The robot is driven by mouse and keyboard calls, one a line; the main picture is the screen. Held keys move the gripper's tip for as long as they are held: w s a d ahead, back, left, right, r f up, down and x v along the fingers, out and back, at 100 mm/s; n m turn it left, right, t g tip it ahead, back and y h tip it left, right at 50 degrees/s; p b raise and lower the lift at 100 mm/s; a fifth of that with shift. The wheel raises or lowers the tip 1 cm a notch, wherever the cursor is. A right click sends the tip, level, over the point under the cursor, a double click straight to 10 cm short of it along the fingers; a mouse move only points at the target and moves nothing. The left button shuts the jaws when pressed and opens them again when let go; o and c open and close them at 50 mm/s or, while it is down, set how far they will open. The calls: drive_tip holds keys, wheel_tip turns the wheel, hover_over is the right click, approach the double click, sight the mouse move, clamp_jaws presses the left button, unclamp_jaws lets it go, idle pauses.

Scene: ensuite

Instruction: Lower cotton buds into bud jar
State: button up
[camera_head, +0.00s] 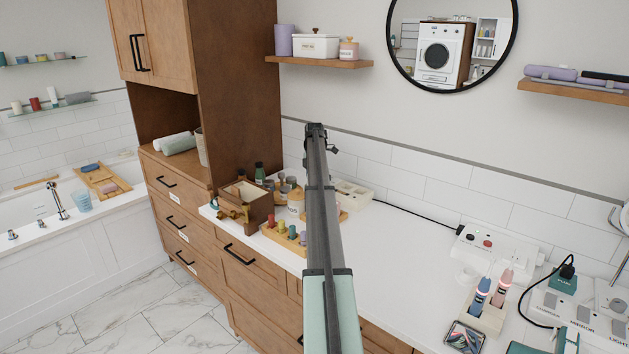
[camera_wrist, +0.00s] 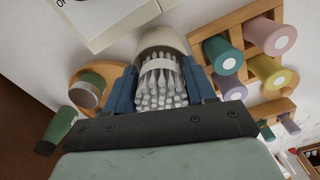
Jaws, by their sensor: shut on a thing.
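In the wrist view, the bundle of white cotton buds (camera_wrist: 161,88) sits between the blue fingers of my gripper (camera_wrist: 160,68), which is shut on it. A pale band wraps the bundle. A cream rounded jar (camera_wrist: 163,38), apparently the bud jar, shows just beyond the bundle. The bundle overlaps its opening in the picture. I cannot tell whether the bundle's far end is inside it or only above it. In the head view, my arm hides the gripper and the buds.
A wooden rack of coloured rollers (camera_wrist: 248,35) stands close right of the gripper. A round wooden tray (camera_wrist: 83,73) with a dark-lidded jar and a green bottle (camera_wrist: 57,130) lie left.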

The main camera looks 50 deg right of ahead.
drive_tip(key=shift+s+a+f, duration=0.15)
drive_tip(key=shift+a+f, duration=0.05)
drive_tip(key=shift+f, duration=0.6)
drive_tip(key=o, duration=1)
drive_tip(key=shift+r, duration=0.1)
drive_tip(key=shift+o, duration=0.5)
wheel_tip(320, 180, up, 15)
drive_tip(key=shift+d, duration=0.15)
drive_tip(key=shift+r, duration=0.1)
